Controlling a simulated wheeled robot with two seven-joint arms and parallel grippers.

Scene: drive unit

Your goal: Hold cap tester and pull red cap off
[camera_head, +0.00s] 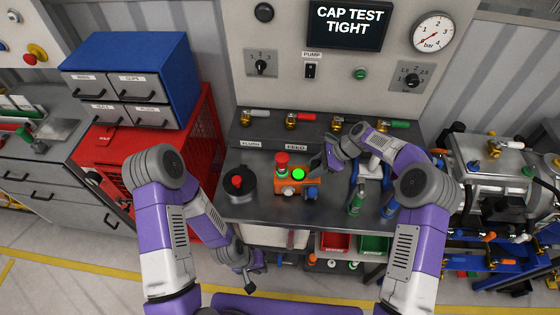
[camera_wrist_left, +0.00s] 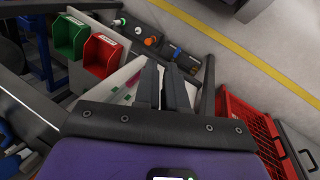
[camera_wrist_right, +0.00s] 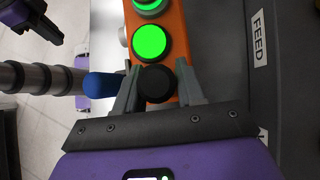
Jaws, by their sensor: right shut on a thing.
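The orange cap tester (camera_head: 290,188) stands on the grey bench, with a lit green lamp (camera_head: 298,174) and a blue knob (camera_head: 312,193). A red cap (camera_head: 282,159) sits on top of its green part at the left. My right gripper (camera_head: 317,165) is shut on the tester's right end. In the right wrist view its fingers (camera_wrist_right: 157,75) lie on both sides of the orange body, around a black knob (camera_wrist_right: 156,85). My left gripper (camera_head: 250,287) hangs low in front of the bench, away from the tester; its fingers (camera_wrist_left: 163,70) look together and empty.
A round black base with a red knob (camera_head: 238,184) stands left of the tester. Several small valves (camera_head: 300,121) line the back of the bench. The screen (camera_head: 348,22) reads "CAP TEST TIGHT". Red (camera_head: 334,243) and green (camera_head: 373,245) bins sit below the bench.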

